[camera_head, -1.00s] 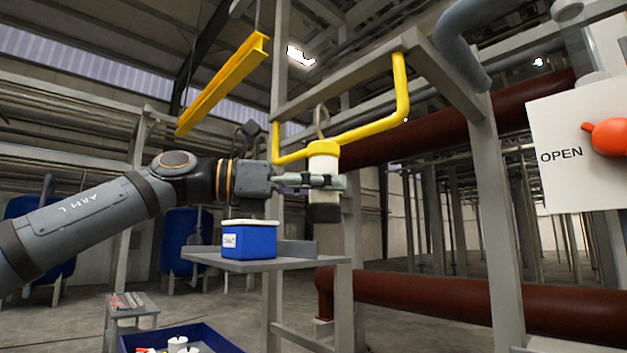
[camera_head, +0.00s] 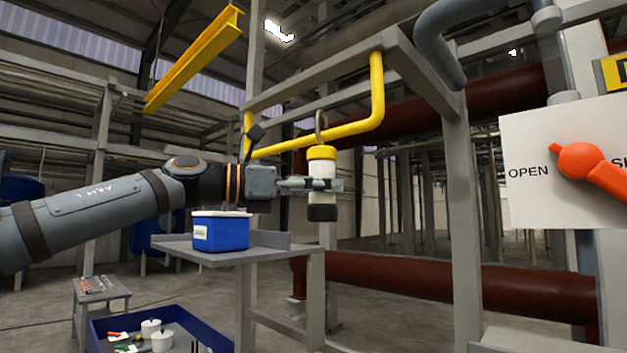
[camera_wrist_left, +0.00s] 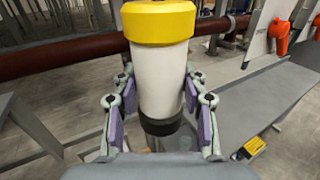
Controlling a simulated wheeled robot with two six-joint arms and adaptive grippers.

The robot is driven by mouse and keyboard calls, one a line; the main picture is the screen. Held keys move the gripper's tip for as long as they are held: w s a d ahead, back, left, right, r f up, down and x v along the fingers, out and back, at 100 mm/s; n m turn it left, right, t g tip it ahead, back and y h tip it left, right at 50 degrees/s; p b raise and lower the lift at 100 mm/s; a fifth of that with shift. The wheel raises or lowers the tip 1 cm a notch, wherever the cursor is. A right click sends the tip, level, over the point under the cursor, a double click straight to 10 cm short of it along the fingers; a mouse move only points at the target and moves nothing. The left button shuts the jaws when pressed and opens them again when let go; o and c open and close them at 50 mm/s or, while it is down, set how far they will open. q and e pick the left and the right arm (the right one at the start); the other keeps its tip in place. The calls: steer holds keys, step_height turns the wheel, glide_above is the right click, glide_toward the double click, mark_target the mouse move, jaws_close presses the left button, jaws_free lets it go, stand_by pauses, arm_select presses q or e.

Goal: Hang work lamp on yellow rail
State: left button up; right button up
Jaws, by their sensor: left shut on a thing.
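The work lamp (camera_head: 322,190) is a white cylinder with a yellow collar, a dark lower end and a grey hook on top. It hangs upright in my left gripper (camera_head: 315,185), whose fingers are shut on its white body. The yellow rail (camera_head: 345,130) is a bent bar on a grey frame. The lamp's hook overlaps the rail in the head view; I cannot tell whether it is around the bar or only in front of or behind it. In the left wrist view the lamp (camera_wrist_left: 158,70) stands between both purple finger pads. My right gripper is not in view.
A blue box (camera_head: 221,232) stands on a grey shelf (camera_head: 290,262) below my left forearm. A blue tray (camera_head: 105,328) with small parts is at the bottom left. A white panel with an orange handle (camera_head: 580,160) is at the right. A yellow beam (camera_head: 195,58) hangs upper left.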

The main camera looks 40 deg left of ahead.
arm_select(q)
steer(key=shift+w+f, duration=0.6)
steer(key=shift+f, duration=0.6)
steer(key=o, duration=1.3)
steer(key=shift+o, duration=0.7)
steer(key=v, duration=0.7)
steer(key=shift+s, duration=0.2)
